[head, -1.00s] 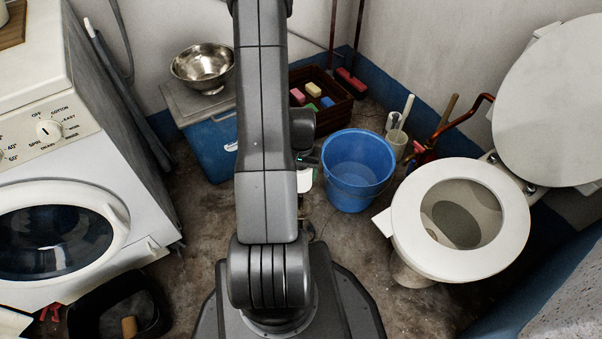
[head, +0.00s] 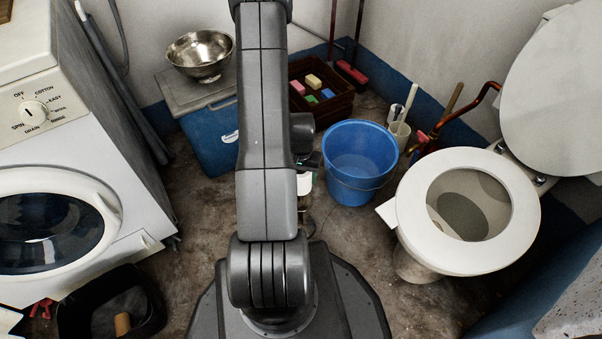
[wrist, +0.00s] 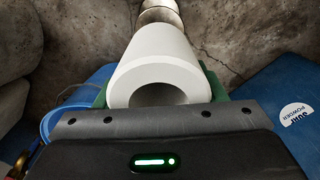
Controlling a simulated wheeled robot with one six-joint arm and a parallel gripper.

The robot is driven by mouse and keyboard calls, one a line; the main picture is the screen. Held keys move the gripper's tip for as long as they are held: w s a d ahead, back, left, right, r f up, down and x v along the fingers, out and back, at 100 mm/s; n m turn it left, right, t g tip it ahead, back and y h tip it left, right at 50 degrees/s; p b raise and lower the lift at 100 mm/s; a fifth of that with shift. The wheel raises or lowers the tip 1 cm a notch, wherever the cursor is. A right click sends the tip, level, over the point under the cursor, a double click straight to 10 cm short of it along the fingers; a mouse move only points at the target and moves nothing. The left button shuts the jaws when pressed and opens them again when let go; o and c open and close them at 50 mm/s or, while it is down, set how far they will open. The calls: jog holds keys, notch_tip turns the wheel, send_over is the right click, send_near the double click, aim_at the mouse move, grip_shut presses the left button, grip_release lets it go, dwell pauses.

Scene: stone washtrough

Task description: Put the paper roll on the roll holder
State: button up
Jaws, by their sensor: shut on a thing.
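The paper roll (wrist: 155,58) is white, with its open core end facing the wrist camera. My gripper (wrist: 158,88) is shut on it, with a green finger pad showing at each side. In the head view my arm hides most of the gripper, and a small white piece, probably the roll (head: 305,183), shows beside the arm. Beyond the roll's far end in the wrist view is a pale round thing (wrist: 160,13) by the floor. I cannot tell whether it is the roll holder or whether the roll touches it. The roll holder is not clearly seen in the head view.
A blue bucket (head: 360,165) stands just right of my arm, with the toilet (head: 415,250) further right. A blue box (head: 205,140) bearing a metal bowl (head: 200,55) stands left, behind. A washing machine (head: 125,150) and black bin (head: 75,315) are at left. A brown crate (head: 335,108) is at the back.

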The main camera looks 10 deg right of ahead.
jog(key=shift+f+b, duration=2.8)
jog(key=shift+f, duration=0.95)
jog(key=o, duration=1.1)
jog(key=shift+c, duration=0.2)
notch_tip(320, 180, up, 14)
jog(key=p, duration=0.5)
jog(key=shift+p, duration=0.35)
jog(key=shift+f, duration=0.1)
notch_tip(320, 180, down, 15)
jog(key=b, duration=0.6)
jog(key=shift+r, duration=0.2)
notch_tip(320, 180, up, 4)
jog(key=p, duration=0.2)
jog(key=shift+f+p, duration=0.2)
jog(key=shift+p, duration=0.1)
